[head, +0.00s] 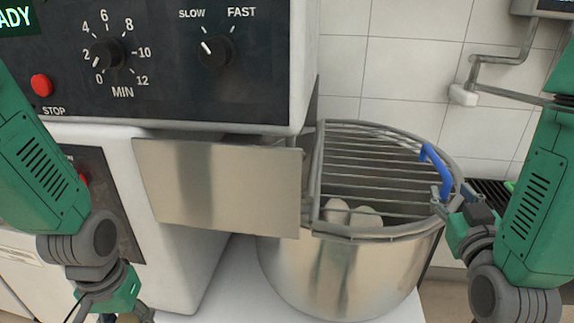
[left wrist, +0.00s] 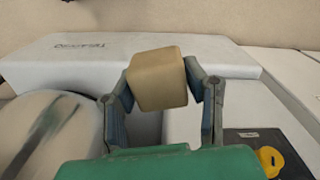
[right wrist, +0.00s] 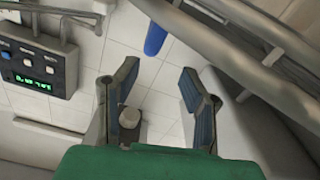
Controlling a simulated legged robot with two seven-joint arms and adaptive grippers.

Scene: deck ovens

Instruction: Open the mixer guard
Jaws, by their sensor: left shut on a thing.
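The mixer guard (head: 370,165) is a wire grille lying closed over the steel mixer bowl (head: 345,275). Its blue handle (head: 436,168) stands up at the grille's right side; it also shows in the right wrist view (right wrist: 155,38). My right gripper (head: 458,200) is just below the handle in the head view. In the right wrist view it is open and empty (right wrist: 158,95), with the handle beyond the fingertips, apart from them. My left gripper (left wrist: 160,85) is shut on a tan block (left wrist: 157,80); in the head view it is mostly cut off at bottom left.
The mixer's control panel (head: 150,55) with dials and a red stop button (head: 41,85) is at upper left. A steel plate (head: 220,185) sits left of the guard. Pale rounded lumps (head: 350,212) show in the bowl. A pipe (head: 500,58) runs along the tiled wall at right.

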